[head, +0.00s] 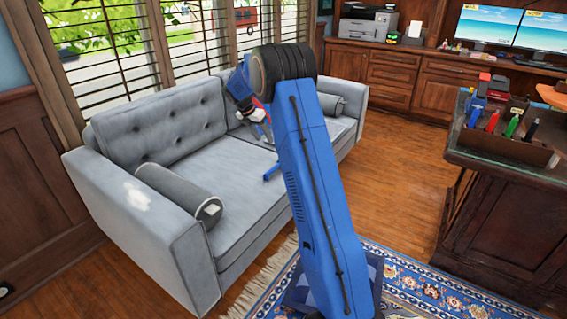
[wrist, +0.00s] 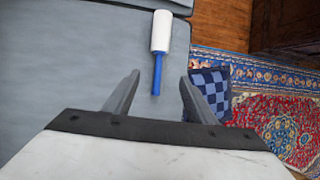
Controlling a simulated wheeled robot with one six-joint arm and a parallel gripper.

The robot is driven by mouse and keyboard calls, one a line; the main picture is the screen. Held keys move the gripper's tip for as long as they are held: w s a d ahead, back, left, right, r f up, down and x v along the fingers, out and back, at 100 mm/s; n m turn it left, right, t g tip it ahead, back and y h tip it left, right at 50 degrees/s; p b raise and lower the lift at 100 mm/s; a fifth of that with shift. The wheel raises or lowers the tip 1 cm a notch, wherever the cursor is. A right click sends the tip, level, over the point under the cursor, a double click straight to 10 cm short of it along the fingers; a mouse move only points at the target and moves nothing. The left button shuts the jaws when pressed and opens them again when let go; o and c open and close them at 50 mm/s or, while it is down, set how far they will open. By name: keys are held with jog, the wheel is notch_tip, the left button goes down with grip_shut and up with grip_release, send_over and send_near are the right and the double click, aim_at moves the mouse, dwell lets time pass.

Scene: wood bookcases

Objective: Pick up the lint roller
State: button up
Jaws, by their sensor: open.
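The lint roller has a white roll (wrist: 161,30) and a blue handle (wrist: 158,75), and it lies on the grey sofa seat in the wrist view. In the head view a small blue piece on the seat, which looks like its handle (head: 272,171), shows beside my arm; the roll is not clear there. My gripper (wrist: 160,78) is open and empty. In the wrist view the handle's end shows between the two fingertips, with clear space on both sides. The gripper appears above the seat in the head view, partly hidden by my arm; its exact height is unclear.
The grey sofa (head: 165,130) has a backrest behind the seat and bolster cushions (head: 180,193) at its ends. A blue checked item (wrist: 207,85) lies beside the seat edge near the patterned rug (head: 425,297). A desk with a pen organiser (head: 510,148) stands at the right.

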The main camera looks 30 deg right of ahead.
jog(key=shift+n, duration=0.3)
jog(key=x, duration=1.3)
jog(key=shift+w+d+f, duration=0.25)
jog(key=shift+w+d, duration=0.1)
jog(key=shift+w, duration=0.05)
jog(key=shift+s+x, duration=0.2)
jog(key=shift+x, duration=2.4)
jog(key=shift+d, duration=0.15)
jog(key=c, duration=0.9)
